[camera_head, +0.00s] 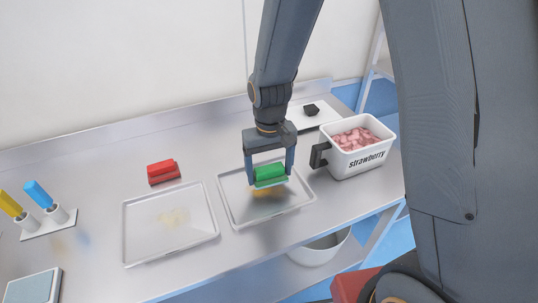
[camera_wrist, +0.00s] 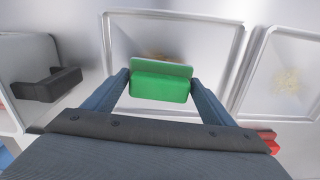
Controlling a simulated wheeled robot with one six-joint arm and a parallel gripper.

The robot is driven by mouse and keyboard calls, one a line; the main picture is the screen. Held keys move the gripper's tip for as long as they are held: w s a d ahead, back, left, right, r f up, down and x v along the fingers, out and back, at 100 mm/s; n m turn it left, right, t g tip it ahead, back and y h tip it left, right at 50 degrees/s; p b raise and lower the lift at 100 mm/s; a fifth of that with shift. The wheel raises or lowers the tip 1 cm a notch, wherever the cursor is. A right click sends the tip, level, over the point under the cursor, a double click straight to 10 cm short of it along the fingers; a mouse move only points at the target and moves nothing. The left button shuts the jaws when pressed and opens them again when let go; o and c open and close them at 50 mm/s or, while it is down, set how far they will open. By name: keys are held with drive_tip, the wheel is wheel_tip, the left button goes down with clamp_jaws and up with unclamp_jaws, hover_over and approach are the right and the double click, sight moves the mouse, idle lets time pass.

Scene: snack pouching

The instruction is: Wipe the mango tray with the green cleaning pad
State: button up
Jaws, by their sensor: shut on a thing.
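My gripper (camera_head: 269,177) is shut on the green cleaning pad (camera_head: 269,171). In the wrist view the green pad (camera_wrist: 160,88) sits level between the two fingers. The pad is over the middle of a clear shallow tray (camera_head: 233,214), which also shows in the wrist view (camera_wrist: 118,45). An orange smudge (camera_head: 265,191) lies on this tray, partly hidden by the pad. I cannot tell whether the pad touches the tray. No label shows on the tray.
A second tray (camera_head: 135,255) with a pale yellow smear lies to the left. A red pad (camera_head: 163,172) lies behind it. A strawberry bin (camera_head: 378,160) with a black handle (camera_head: 319,155) stands close on the right. Brushes (camera_head: 38,194) stand far left.

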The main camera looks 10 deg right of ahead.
sight(269, 169)
drive_tip(key=shift+r+p, duration=1.55)
drive_tip(key=shift+r, duration=0.7)
